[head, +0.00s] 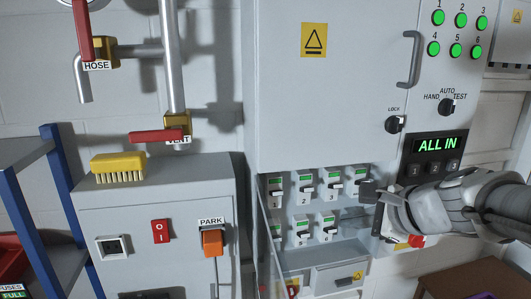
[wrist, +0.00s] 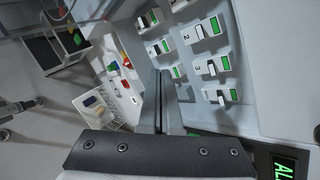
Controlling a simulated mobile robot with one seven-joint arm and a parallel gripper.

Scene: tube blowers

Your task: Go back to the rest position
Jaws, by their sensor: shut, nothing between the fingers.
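My gripper (head: 369,191) is at the right end of the breaker recess in the grey cabinet (head: 300,110), pointing left. In the wrist view its two fingers (wrist: 160,80) are together with nothing between them. The numbered breakers (head: 304,188) sit in two rows left of the gripper, with green marks showing. They also show in the wrist view (wrist: 208,67). I cannot tell whether the fingers touch the cabinet. My arm comes in from the right and hides part of the lower panel.
A display (head: 437,144) reads "ALL IN" above my wrist. A red button (head: 416,241) lies just below it. The cabinet handle (head: 411,60) juts out above. A clear panel (head: 268,245) stands at the recess's left side. A yellow brush (head: 118,168) lies on the left box.

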